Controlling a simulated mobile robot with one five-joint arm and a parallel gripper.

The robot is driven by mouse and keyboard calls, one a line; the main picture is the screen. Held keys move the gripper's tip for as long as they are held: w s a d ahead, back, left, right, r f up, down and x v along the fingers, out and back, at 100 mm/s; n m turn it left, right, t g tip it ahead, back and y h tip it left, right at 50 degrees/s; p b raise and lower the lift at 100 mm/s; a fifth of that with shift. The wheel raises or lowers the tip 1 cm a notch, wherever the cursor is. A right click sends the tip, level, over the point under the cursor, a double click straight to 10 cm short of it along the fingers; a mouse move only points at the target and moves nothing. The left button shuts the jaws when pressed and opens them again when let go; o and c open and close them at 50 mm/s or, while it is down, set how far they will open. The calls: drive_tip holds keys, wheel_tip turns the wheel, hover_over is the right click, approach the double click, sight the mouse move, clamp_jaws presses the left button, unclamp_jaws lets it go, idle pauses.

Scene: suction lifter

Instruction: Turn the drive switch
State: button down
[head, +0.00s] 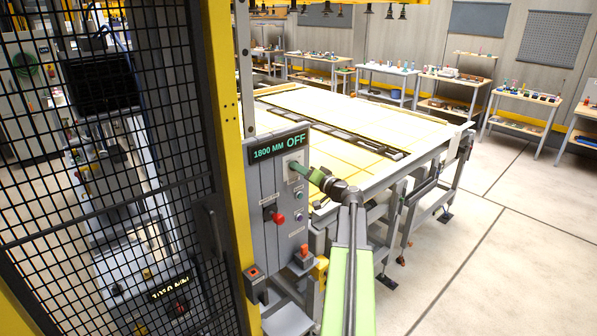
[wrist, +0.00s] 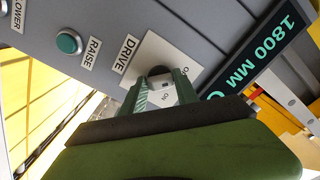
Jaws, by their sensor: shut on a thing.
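The drive switch (wrist: 160,71) has a dark knob on a pale square plate marked ON and OFF, beside the DRIVE label, in the wrist view. In the head view its plate (head: 292,165) is on the upper right of the grey control panel (head: 266,190). My gripper (wrist: 160,88) has its two green fingers on either side of the knob, shut on it; the fingers hide part of the knob. In the head view my gripper (head: 299,170) reaches the panel from the right. The display (head: 278,147) reads 1800 MM OFF.
A green button (wrist: 68,42) marked RAISE is near the switch. Lower on the panel are a red knob (head: 278,217) and other buttons. A black mesh fence (head: 110,170) with a yellow post stands left. A large table (head: 340,120) lies behind; the floor at right is clear.

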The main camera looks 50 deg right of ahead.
drive_tip(key=c, duration=1)
unclamp_jaws()
drive_tip(key=shift+a, duration=0.1)
drive_tip(key=shift+o, duration=0.2)
drive_tip(key=s+a, duration=0.1)
drive_tip(key=s, duration=1.6)
drive_tip(key=shift+s, duration=0.2)
drive_tip(key=shift+a+f, duration=0.1)
drive_tip(key=shift+f, duration=0.05)
